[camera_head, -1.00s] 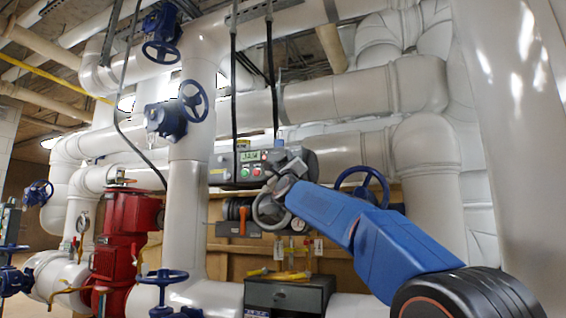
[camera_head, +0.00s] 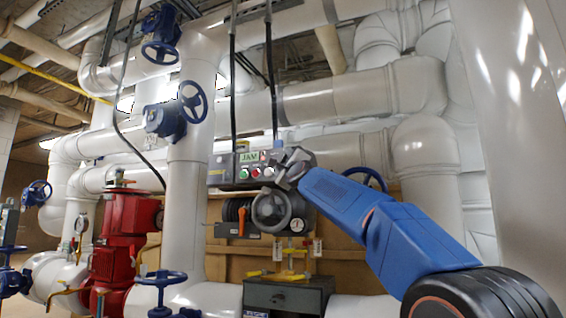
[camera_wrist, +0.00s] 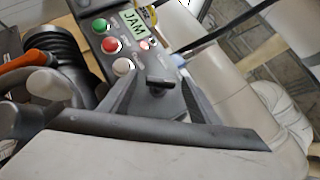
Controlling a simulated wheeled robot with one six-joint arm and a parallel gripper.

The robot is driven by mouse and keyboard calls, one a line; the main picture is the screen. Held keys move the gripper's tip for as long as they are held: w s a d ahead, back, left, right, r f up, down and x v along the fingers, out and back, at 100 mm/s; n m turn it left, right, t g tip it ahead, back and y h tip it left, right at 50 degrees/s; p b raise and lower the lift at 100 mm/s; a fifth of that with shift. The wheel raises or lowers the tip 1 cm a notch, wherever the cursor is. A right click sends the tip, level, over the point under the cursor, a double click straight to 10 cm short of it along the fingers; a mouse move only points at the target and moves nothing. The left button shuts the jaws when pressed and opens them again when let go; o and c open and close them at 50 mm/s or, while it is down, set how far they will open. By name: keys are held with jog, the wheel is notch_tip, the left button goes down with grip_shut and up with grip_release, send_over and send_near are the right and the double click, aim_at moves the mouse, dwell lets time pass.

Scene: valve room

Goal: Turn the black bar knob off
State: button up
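The black bar knob (camera_wrist: 160,94) is on the grey control box (camera_wrist: 183,96) in the wrist view, right of a row of buttons. My gripper (camera_wrist: 158,100) is open, with one grey finger on each side of the knob. Whether either finger touches it, I cannot tell. In the head view my gripper (camera_head: 290,166) is at the right part of the control box (camera_head: 228,172) and hides the knob there. The box has a green display reading JAM (camera_wrist: 134,21), a green button (camera_wrist: 100,25), a red button (camera_wrist: 111,45) and a white button (camera_wrist: 122,67).
Below the box, an orange-handled tool (camera_head: 242,221) and a round grey item (camera_head: 272,211) sit at a rail. A dark drawer box (camera_head: 285,295) is lower. White pipes (camera_head: 185,215), blue valve wheels (camera_head: 193,100) and a red valve body (camera_head: 122,240) stand around.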

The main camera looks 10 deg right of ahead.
dwell(0.3)
jog(key=shift+v, duration=1.2)
jog(key=v, duration=1.5)
